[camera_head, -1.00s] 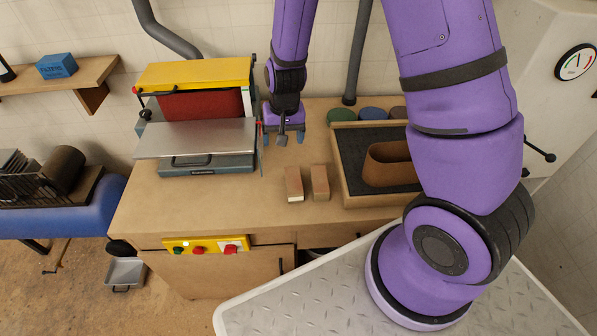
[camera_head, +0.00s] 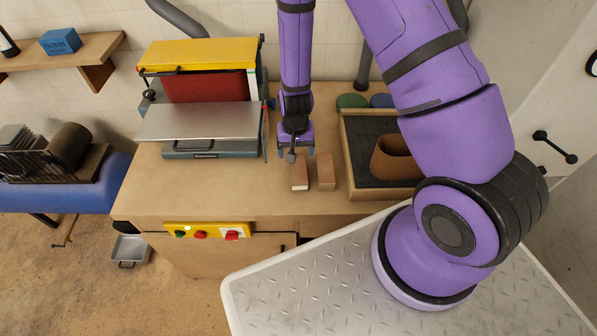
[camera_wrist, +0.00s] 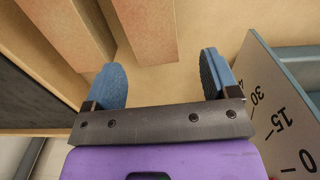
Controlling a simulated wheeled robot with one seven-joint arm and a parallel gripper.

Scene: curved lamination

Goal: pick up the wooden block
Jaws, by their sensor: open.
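Two wooden blocks lie side by side on the workbench in the head view, a left block (camera_head: 299,173) and a right block (camera_head: 326,172). I cannot tell which one the task means. My gripper (camera_head: 294,154) is just behind the left block, pointing down. In the wrist view its two blue fingers (camera_wrist: 168,82) are apart with only bare bench between them. The blocks show ahead of the fingers there, one (camera_wrist: 148,30) nearly in line with the gap and the other (camera_wrist: 72,35) off to the left.
A sander with a yellow top (camera_head: 199,54) and metal table (camera_head: 198,121) stands close on the left. A wooden tray (camera_head: 353,170) with a dark lining and a curved brown piece (camera_head: 393,158) is on the right. The bench front (camera_head: 226,202) is clear.

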